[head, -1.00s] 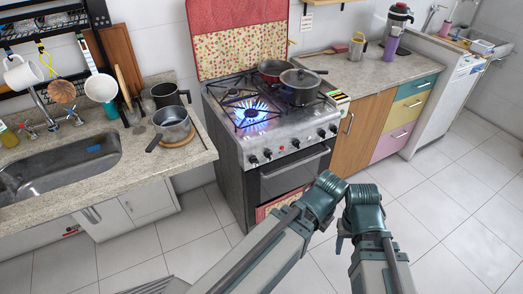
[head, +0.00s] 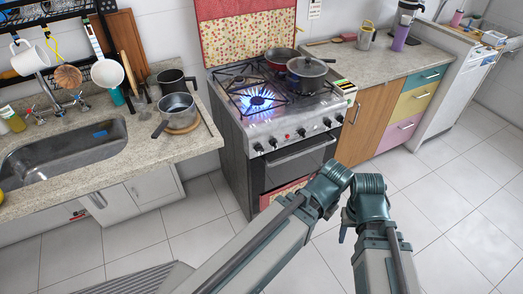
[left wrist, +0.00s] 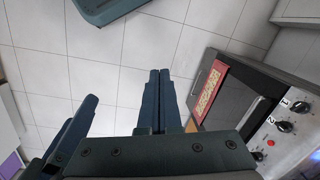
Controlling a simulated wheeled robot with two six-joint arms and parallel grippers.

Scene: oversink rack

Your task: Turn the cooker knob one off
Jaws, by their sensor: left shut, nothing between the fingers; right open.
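The cooker (head: 282,115) stands against the wall, with its front left burner (head: 258,101) lit in a blue flame. Knob one (head: 258,147) is the leftmost black knob on the front panel. It also shows in the left wrist view (left wrist: 301,106), beside a "1" mark. My left gripper (left wrist: 160,73) is shut and empty, over the floor and apart from the cooker front. In the head view its fingers are hidden behind my arms. Only a small part of my right gripper (head: 343,235) shows, low beside my folded arms. It is open and away from the knobs.
A red pan (head: 281,57) and a lidded pot (head: 307,75) stand on the cooker's back and right burners. A sink counter (head: 205,140) with a grey pot is at left. A wooden cabinet (head: 367,120) and colored drawers are at right. The tiled floor in front is clear.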

